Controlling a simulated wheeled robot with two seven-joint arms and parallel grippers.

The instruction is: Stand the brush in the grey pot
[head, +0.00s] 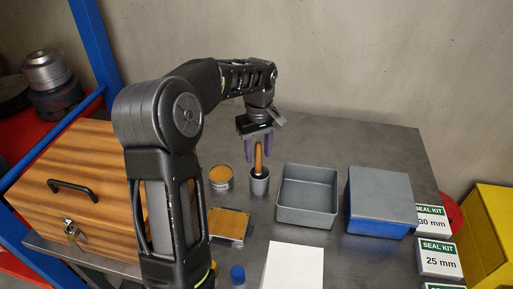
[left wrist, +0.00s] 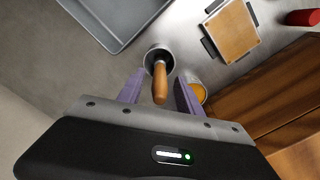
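The brush (head: 258,158) stands handle up in the grey pot (head: 259,186), close to upright. Its wooden handle (left wrist: 160,84) rises out of the pot's dark mouth (left wrist: 159,54) in the left wrist view; the bristle end is hidden inside. My left gripper (head: 258,149) is above the pot, with its purple fingers on either side of the handle. The left wrist view shows gaps between the handle and both fingers (left wrist: 159,95), so the gripper is open and holds nothing. My right gripper is not in view.
A tin with orange contents (head: 221,178) stands just left of the pot. An open grey tray (head: 307,213) and a lidded blue box (head: 379,200) are to the right. A wooden case (head: 80,190), a tan pad (head: 229,224) and white paper (head: 293,266) lie nearby.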

